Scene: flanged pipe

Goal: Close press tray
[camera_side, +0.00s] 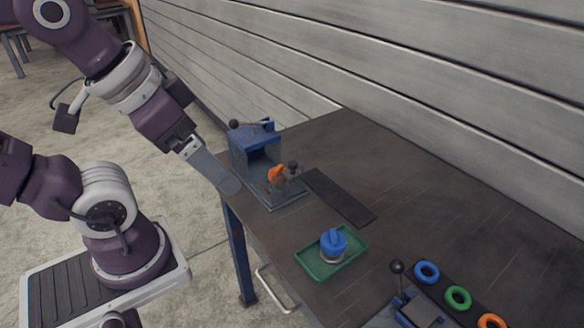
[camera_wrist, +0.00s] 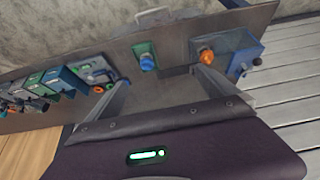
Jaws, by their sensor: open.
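The blue press (camera_side: 252,146) stands at the table's far left corner in the side view. Its press tray (camera_side: 290,199) sticks out of its front opening and carries a part with an orange top (camera_side: 276,174). A black knob (camera_side: 293,167) stands by the tray. In the wrist view the press (camera_wrist: 244,62) and the orange-topped part (camera_wrist: 206,56) are at upper right, beyond the right finger. My gripper (camera_side: 232,186) is beside the tray on its left, pointing down at the table edge. Its fingers (camera_wrist: 158,78) are spread with nothing between them.
A green tray (camera_side: 309,262) with a blue-topped part (camera_side: 333,242) lies nearer the front. A dark flat strip (camera_side: 338,196) lies beside the press tray. Colored rings (camera_side: 458,297) and a lever device (camera_side: 415,308) are at lower right. The plank wall (camera_side: 400,90) runs behind the table.

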